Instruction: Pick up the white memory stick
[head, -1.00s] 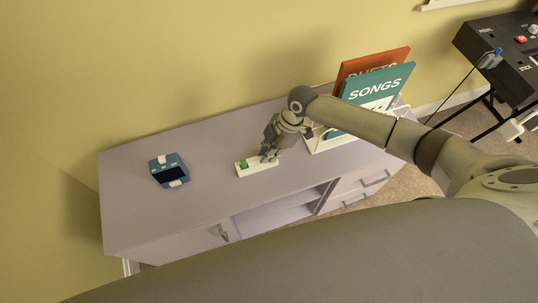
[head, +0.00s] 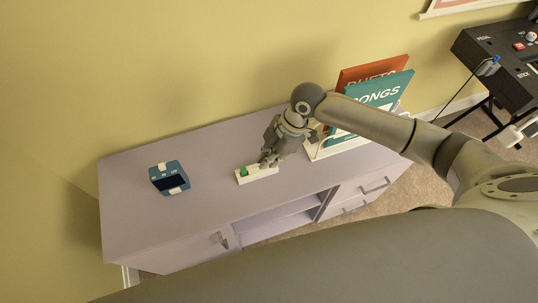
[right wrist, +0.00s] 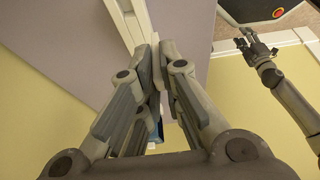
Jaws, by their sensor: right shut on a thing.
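My right gripper (head: 265,162) is over the right part of a small white block (head: 262,174) on the lilac cabinet. In the right wrist view its fingers (right wrist: 157,80) are closed together on a small pale piece (right wrist: 157,67), the white memory stick, which is mostly hidden by the fingers. In the head view the stick is hidden too, so I cannot tell whether it is clear of the block. A green piece (head: 244,171) stands at the block's left end. My left gripper (right wrist: 252,43) shows small in the right wrist view, its fingers apart and empty.
A blue box with a dark face (head: 169,178) stands at the cabinet's left. A white rack with an orange book (head: 375,71) and a teal SONGS book (head: 384,91) stands behind my right arm. The lilac top (head: 185,214) is bare towards the front left.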

